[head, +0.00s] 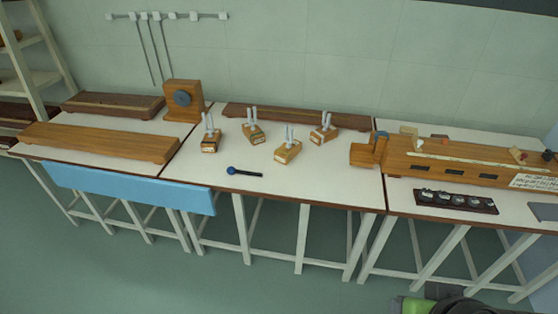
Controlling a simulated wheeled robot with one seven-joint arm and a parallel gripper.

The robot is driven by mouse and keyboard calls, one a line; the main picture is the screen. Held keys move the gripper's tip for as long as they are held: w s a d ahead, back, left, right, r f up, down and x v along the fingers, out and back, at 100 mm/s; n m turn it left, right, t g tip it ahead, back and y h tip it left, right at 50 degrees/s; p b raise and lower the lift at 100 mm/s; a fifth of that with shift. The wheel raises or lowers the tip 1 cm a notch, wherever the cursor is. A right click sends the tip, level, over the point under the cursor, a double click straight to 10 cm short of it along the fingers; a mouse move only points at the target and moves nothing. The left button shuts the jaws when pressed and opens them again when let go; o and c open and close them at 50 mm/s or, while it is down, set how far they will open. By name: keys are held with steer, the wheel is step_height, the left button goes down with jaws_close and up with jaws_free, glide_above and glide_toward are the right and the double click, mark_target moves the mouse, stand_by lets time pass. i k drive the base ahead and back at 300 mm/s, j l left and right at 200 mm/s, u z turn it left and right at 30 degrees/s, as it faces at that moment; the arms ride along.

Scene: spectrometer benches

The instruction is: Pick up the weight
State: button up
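No single thing is clearly recognisable as the weight. Several small round silvery pieces (459,199) sit in a row in a dark rack (428,197) at the front of the right table; they may be weights, but they are too small to tell. My gripper is not in view. A green and dark rounded part shows at the bottom edge, right of centre; I cannot tell whether it belongs to me.
Several pronged wooden blocks (287,152) and a blue-ended black rod (244,172) stand or lie on the middle table (330,180). A long wooden bench (460,162) lies behind the rack. A blue panel (130,187) hangs along the left table's front. Floor in front is clear.

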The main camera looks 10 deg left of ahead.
mark_target(424, 196)
steer(key=i+l+u, duration=0.15)
steer(key=l+u, duration=0.15)
steer(key=u, duration=0.15)
steer(key=i+l+u, duration=0.1)
steer(key=l+u, duration=0.65)
steer(key=u, duration=0.15)
steer(key=l+u, duration=0.9)
steer(key=k+l+u, duration=0.2)
steer(key=u, duration=0.3)
steer(key=k+l+u, duration=0.2)
steer(key=u, duration=0.25)
steer(key=l, duration=0.15)
